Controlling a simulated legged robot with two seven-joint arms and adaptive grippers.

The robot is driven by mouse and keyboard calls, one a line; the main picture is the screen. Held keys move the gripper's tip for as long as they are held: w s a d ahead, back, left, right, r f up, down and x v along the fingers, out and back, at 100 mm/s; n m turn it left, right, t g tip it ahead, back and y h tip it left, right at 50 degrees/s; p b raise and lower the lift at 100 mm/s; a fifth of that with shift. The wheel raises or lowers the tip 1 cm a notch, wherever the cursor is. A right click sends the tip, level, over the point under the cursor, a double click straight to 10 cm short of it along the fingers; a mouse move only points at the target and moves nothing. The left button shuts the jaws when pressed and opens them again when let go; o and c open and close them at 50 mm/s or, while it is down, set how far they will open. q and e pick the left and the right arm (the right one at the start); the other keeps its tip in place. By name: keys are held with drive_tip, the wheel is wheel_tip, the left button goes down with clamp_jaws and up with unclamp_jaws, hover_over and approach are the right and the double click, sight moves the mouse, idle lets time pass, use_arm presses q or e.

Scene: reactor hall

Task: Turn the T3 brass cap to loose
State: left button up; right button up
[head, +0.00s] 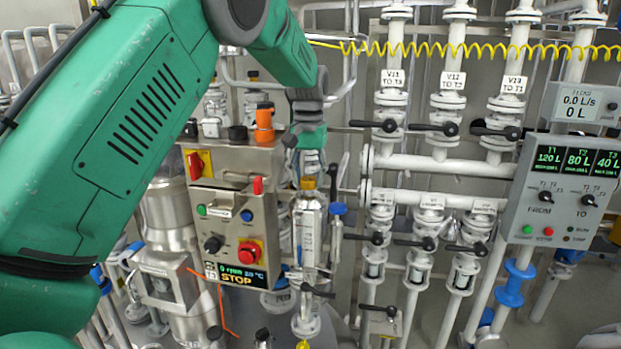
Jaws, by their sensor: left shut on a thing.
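My left arm comes in from the left and reaches over the control box. My left gripper (311,170) points down at the top of an upright silver cylinder (309,232). It is shut on the brass cap (308,183) there; a yellow-brown part of the cap shows at the fingertips. The fingers hide the rest of the cap, and I cannot see how far it is turned. I cannot read a T3 label on the cylinder. My right gripper is not in view.
A control box (235,215) with knobs and a STOP display stands close left of the gripper. An orange cylinder (264,122) stands on it. White valve pipes (440,165) with black levers fill the right, beside a tank panel (563,195). A yellow coiled hose (450,48) hangs above.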

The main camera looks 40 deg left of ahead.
use_arm(q)
drive_tip(key=n, duration=0.7)
drive_tip(key=shift+s+f, duration=0.15)
drive_tip(key=shift+f, duration=0.1)
drive_tip(key=n, duration=0.7)
drive_tip(key=shift+r, duration=0.1)
idle(0.3)
drive_tip(key=o, duration=1.1)
drive_tip(key=shift+w+d, duration=0.1)
drive_tip(key=shift+w, duration=0.1)
